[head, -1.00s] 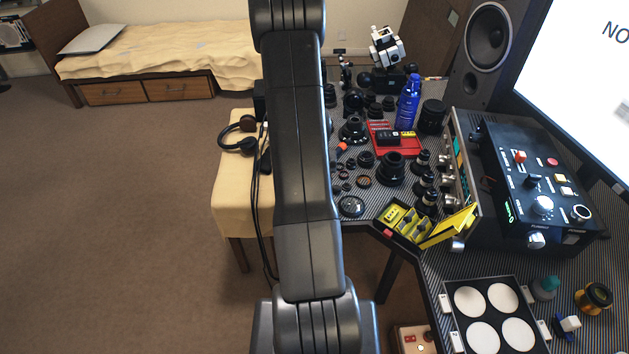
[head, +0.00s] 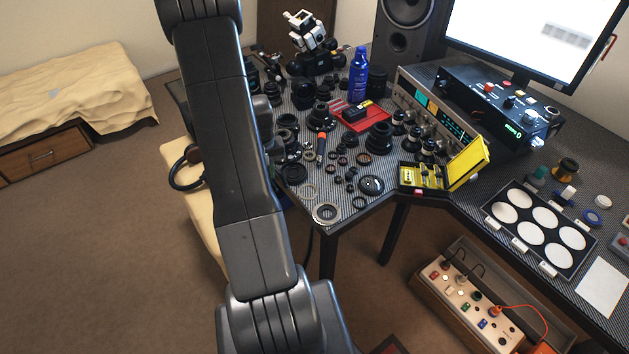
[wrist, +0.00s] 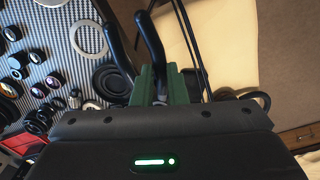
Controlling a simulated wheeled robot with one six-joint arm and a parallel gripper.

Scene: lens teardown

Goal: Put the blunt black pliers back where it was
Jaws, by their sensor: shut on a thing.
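In the wrist view the black pliers (wrist: 121,48) are between the green finger pads of my gripper (wrist: 163,84). Their two dark curved handles point up and away from the gripper, spread slightly apart. The pliers' jaws are hidden by the pads and the gripper body. The desk with lens parts lies below them on the left of this view, and a cream cloth surface (wrist: 218,50) on the right. In the head view my arm hides the gripper and the pliers.
The patterned desk (head: 345,215) is crowded with black lens parts, a red tray (head: 372,123) and a blue bottle (head: 358,75). An open yellow tool case (head: 466,163) sits at its front edge. Headphones (head: 181,180) lie on the cream-covered bench (head: 198,220) at left.

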